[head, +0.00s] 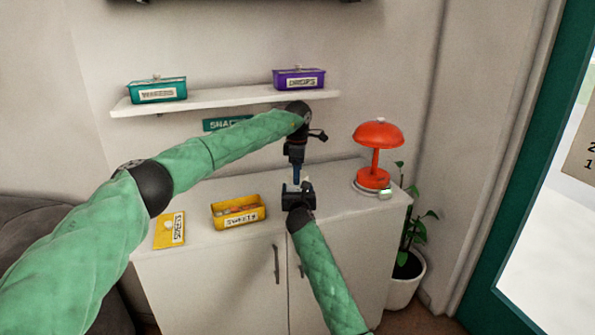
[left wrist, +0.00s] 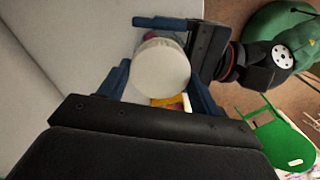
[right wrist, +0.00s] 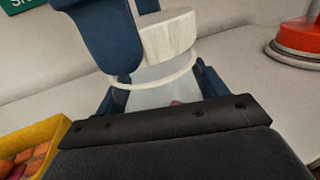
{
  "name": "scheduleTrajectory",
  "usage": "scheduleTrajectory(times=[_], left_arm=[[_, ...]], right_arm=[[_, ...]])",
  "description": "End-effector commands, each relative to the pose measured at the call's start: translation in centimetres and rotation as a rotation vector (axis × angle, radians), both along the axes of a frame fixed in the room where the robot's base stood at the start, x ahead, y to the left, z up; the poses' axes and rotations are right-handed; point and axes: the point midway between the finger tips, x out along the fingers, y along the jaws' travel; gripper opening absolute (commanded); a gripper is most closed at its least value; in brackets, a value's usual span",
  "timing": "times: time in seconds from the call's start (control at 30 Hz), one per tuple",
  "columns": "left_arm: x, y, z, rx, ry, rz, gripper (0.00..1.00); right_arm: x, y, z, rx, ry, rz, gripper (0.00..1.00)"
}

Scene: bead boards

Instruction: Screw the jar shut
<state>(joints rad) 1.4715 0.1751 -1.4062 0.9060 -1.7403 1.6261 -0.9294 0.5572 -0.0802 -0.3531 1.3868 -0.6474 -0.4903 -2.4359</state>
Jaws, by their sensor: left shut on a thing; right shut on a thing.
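The jar (right wrist: 160,92) is clear glass, seen in the right wrist view between the fingers of my right gripper (head: 298,192), which is shut on its body. The jar looks upright just above or on the cabinet top; I cannot tell which. The white round lid (right wrist: 168,36) sits over the jar's mouth. It also shows from above in the left wrist view (left wrist: 162,68). My left gripper (head: 297,178) comes down from above and is shut on the lid, one finger on each side. In the head view the grippers mostly hide the jar and lid.
A yellow box (head: 238,221) of sweets and its yellow lid (head: 169,231) lie left on the cabinet top (head: 345,200). A red lamp (head: 376,137) stands right. A teal box (head: 157,93) and a purple box (head: 299,80) stand on the shelf (head: 222,101) above.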

Motion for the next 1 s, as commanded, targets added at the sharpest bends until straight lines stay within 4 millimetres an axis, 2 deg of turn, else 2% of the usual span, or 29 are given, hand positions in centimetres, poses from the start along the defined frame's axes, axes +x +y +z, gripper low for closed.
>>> scheduleTrajectory(times=[0.3,0.33,0.47,0.57,1.0], left_arm=[[-0.01,0.00,-0.52,0.000,0.000,0.000,0.43],[0.00,-0.01,-0.48,0.000,0.000,0.000,0.43],[0.01,0.00,-0.45,0.000,0.000,-0.040,0.43],[0.02,0.03,-0.43,0.001,-0.001,-0.140,0.43],[0.07,0.08,-0.44,0.000,-0.002,-0.766,0.43]], right_arm=[[0.00,-0.01,0.01,0.000,0.000,0.000,0.31],[0.00,-0.01,0.01,0.000,0.000,0.000,0.08],[0.00,-0.01,0.01,0.000,0.000,0.000,0.08],[0.00,-0.01,0.00,0.000,0.000,0.000,0.08],[0.00,-0.01,-0.02,0.000,0.000,0.000,0.08]])
